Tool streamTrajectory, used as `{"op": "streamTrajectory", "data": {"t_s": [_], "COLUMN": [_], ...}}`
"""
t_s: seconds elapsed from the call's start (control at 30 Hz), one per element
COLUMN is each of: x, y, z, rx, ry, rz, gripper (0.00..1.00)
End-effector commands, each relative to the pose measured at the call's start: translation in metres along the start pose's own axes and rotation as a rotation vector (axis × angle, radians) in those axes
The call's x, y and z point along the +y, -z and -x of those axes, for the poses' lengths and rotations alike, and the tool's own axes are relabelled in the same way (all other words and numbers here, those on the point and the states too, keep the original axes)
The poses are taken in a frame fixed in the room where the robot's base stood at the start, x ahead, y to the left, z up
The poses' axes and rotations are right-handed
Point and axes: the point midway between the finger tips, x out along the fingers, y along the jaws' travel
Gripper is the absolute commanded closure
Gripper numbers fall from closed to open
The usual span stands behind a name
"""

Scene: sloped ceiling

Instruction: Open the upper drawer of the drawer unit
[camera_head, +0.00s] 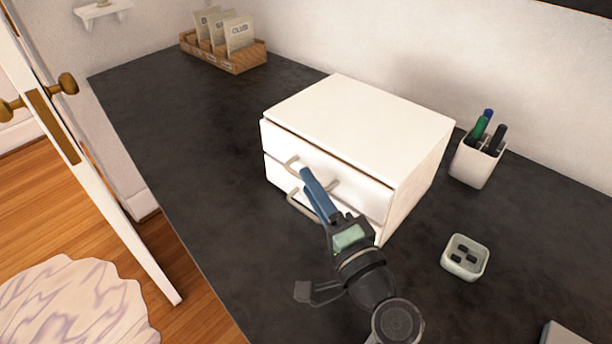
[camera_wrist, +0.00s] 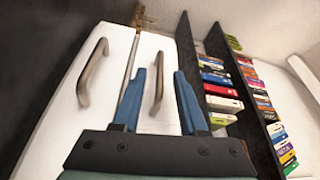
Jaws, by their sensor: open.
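The white drawer unit (camera_head: 365,115) stands on the dark desk, with two drawers one above the other. The upper drawer (camera_head: 360,189) looks shut, with a thin dark gap under the unit's top. Its metal bar handle (camera_head: 291,161) is partly hidden by my gripper (camera_head: 306,173). The lower drawer's handle (camera_head: 297,204) shows below, and at left in the wrist view (camera_wrist: 92,73). In the wrist view my gripper (camera_wrist: 159,76) is open, its blue fingers apart, with the upper handle (camera_wrist: 158,82) between them. I cannot tell whether either finger touches it.
A pen cup (camera_head: 475,162) and a small pale holder (camera_head: 465,257) stand right of the unit. A wooden card box (camera_head: 224,54) is at the back left. The desk (camera_head: 200,140) is clear left of the unit. A bookshelf (camera_wrist: 228,85) shows in the wrist view.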

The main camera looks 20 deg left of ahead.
Motion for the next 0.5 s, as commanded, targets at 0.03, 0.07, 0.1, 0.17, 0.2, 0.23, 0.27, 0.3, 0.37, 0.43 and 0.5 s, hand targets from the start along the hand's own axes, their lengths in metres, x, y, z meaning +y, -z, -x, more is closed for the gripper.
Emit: {"op": "streamTrajectory", "data": {"t_s": [0.03,0.07,0.1,0.17,0.2,0.23,0.27,0.3,0.37,0.43,0.5], "x": [-0.001,0.000,0.000,0.000,0.000,0.000,0.000,0.000,0.000,0.000,0.000], "y": [0.000,0.000,0.000,0.000,0.000,0.000,0.000,0.000,0.000,0.000,0.000], "z": [-0.008,-0.012,-0.016,-0.021,-0.023,-0.024,-0.025,-0.026,-0.027,-0.026,-0.026], "rx": [-0.003,-0.003,-0.001,-0.002,-0.002,-0.001,-0.001,0.000,0.000,0.000,0.000], "ry": [0.000,0.000,0.000,0.000,0.000,0.000,0.000,0.000,-0.001,-0.001,-0.001], "rz": [0.000,0.000,0.000,0.000,0.000,0.000,0.000,0.000,0.000,0.000,0.000], "gripper": [0.58,0.58,0.58,0.58,0.58,0.58,0.58,0.58,0.58,0.58,0.58]}}
